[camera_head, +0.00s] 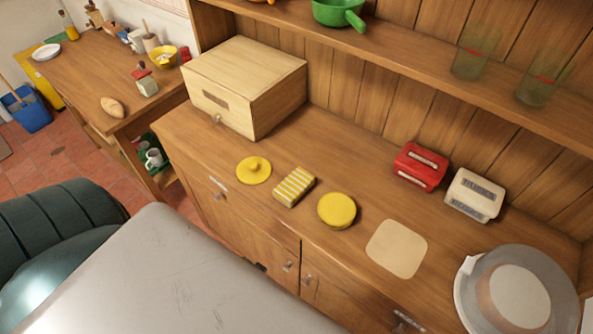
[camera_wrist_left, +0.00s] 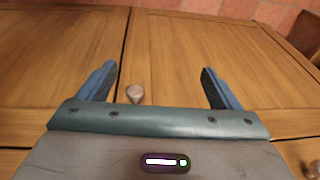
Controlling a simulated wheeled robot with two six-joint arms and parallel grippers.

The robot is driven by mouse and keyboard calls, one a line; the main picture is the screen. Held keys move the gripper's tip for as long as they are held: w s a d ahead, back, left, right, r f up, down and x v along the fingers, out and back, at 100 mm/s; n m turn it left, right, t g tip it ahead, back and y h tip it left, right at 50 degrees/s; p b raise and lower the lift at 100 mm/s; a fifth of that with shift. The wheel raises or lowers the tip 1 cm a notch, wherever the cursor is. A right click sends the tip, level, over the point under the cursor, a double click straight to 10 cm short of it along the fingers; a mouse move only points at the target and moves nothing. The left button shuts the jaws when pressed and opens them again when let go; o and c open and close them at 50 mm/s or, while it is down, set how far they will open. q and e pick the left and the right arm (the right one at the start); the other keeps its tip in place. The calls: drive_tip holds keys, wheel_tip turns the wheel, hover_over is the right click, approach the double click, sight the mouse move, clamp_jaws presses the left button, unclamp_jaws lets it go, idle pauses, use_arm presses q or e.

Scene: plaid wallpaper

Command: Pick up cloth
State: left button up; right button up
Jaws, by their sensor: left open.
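A yellow-and-white striped block-like item (camera_head: 294,187), which looks like a folded cloth, lies on the wooden counter (camera_head: 330,150) in the head view. A flat beige rounded square (camera_head: 397,249) lies further right; I cannot tell whether it is cloth or a thin board. My left gripper (camera_wrist_left: 158,75) shows in the left wrist view, open with nothing between its fingers. It faces wooden cabinet fronts with a small knob (camera_wrist_left: 135,93). Neither gripper shows in the head view, and the striped item does not show in the wrist view.
A yellow lid (camera_head: 254,170) and a round yellow item (camera_head: 337,210) flank the striped item. A wooden bread box (camera_head: 245,85), red tin (camera_head: 420,166), white tin (camera_head: 473,195) and grey round plate-like item (camera_head: 540,280) stand on the counter. A shelf (camera_head: 400,55) overhangs the back.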

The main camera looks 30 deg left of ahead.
use_arm(q)
drive_tip(key=w+d+r+t+p, duration=0.1)
drive_tip(key=w+r+p, duration=0.15)
drive_tip(key=r, duration=1.05)
drive_tip(key=w+r+p, duration=0.1)
drive_tip(key=w+r, duration=0.2)
drive_tip(key=r, duration=0.9)
drive_tip(key=h, duration=0.2)
approach(294, 183)
drive_tip(key=f, duration=0.1)
drive_tip(key=d+f+p, duration=0.1)
drive_tip(key=f, duration=0.1)
drive_tip(key=shift+w+d+f+m+t+p, duration=0.2)
drive_tip(key=shift+w+f+m+t+p, duration=0.1)
drive_tip(key=shift+w+t+p, duration=0.1)
drive_tip(key=shift+w+a+f, duration=0.1)
drive_tip(key=shift+f, duration=0.15)
drive_tip(key=x, duration=0.1)
drive_tip(key=p+x, duration=0.2)
drive_tip(key=shift+a+f, duration=0.15)
drive_tip(key=shift+a, duration=0.15)
drive_tip(key=shift+w+f+y, duration=0.25)
drive_tip(key=shift+f+y, duration=0.05)
drive_tip(key=shift+f, duration=0.35)
drive_tip(key=shift+c, duration=0.4)
drive_tip(key=c, duration=1)
